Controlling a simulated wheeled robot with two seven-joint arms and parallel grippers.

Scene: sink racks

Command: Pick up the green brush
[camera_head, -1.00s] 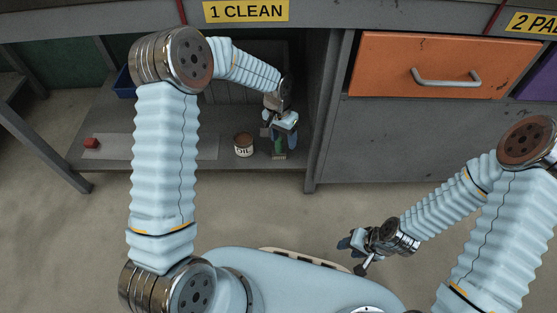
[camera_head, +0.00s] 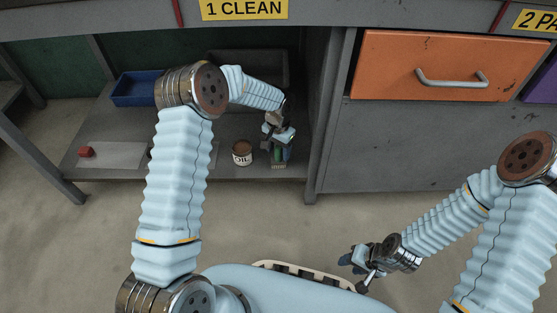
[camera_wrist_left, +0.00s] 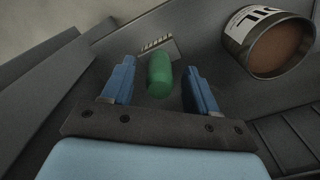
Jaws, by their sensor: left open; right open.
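The green brush (camera_wrist_left: 159,75) shows in the left wrist view between the two blue fingers of my left gripper (camera_wrist_left: 160,82), with a gap on each side. Its pale bristle end (camera_wrist_left: 157,46) points away from the gripper. In the head view the brush (camera_head: 279,157) is on the lower shelf, partly hidden by my left gripper (camera_head: 280,148), which is open over it. My right gripper (camera_head: 354,260) is open and empty, low over the floor at the front, away from the brush.
An oil can (camera_head: 242,153) stands just left of the brush; it also shows in the left wrist view (camera_wrist_left: 270,45). The cabinet side (camera_head: 319,120) rises close on the right. A blue bin (camera_head: 134,89) and a red object (camera_head: 86,152) are further left on the shelf.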

